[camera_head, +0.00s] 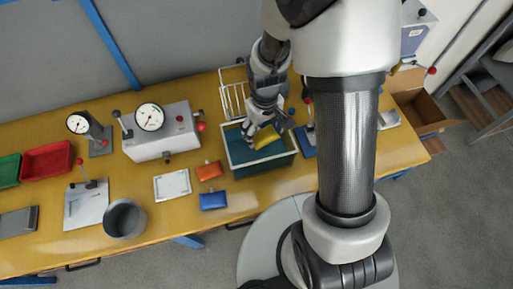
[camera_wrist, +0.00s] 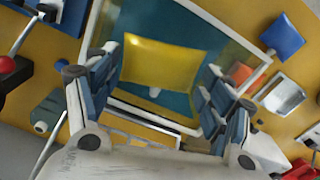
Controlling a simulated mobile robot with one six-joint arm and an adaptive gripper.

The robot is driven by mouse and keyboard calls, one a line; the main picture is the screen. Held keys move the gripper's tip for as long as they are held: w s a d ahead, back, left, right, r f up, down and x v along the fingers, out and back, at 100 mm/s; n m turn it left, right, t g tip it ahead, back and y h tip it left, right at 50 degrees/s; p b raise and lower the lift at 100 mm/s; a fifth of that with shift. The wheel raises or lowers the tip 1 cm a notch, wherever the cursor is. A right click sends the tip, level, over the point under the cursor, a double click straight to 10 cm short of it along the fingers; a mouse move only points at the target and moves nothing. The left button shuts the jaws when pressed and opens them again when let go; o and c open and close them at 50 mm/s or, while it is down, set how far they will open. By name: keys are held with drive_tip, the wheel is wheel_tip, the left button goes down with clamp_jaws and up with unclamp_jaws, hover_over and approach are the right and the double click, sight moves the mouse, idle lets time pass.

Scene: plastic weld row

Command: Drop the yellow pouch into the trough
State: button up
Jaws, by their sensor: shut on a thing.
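The yellow pouch (camera_head: 266,137) is between the fingers of my gripper (camera_head: 259,127), at the trough's opening. In the wrist view the pouch (camera_wrist: 165,65) spans the space between the two fingers, and my gripper (camera_wrist: 160,75) is shut on it. The trough (camera_head: 265,169) is an open box with a pale rim, dark green walls and a teal inside. In the wrist view the trough's teal floor (camera_wrist: 196,18) shows around the pouch. The gap between pouch and floor is hard to judge.
An orange pouch (camera_head: 210,171) and a blue pouch (camera_head: 213,201) lie left of the trough. A white wire rack (camera_head: 233,100) stands behind it. A gauge box (camera_head: 165,135) and a grey cup (camera_head: 124,219) are farther left. A lever device (camera_head: 308,128) stands close on the right.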

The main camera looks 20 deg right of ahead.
drive_tip(key=o, duration=1.1)
drive_tip(key=shift+r, duration=0.15)
wheel_tip(320, 180, up, 12)
drive_tip(key=shift+f, duration=0.1)
drive_tip(key=s+r+m+t, duration=0.1)
drive_tip(key=s+r, duration=0.3)
drive_tip(key=s, duration=0.1)
drive_tip(key=s+r+m+t, duration=0.1)
drive_tip(key=s+r+t, duration=0.1)
drive_tip(key=s+r, duration=0.3)
drive_tip(key=s+r+m+t, duration=0.1)
drive_tip(key=s+r, duration=0.3)
drive_tip(key=s, duration=0.1)
drive_tip(key=shift+s+d+r+t, duration=0.1)
drive_tip(key=shift+s+r+t, duration=0.1)
drive_tip(key=shift+r+t, duration=0.15)
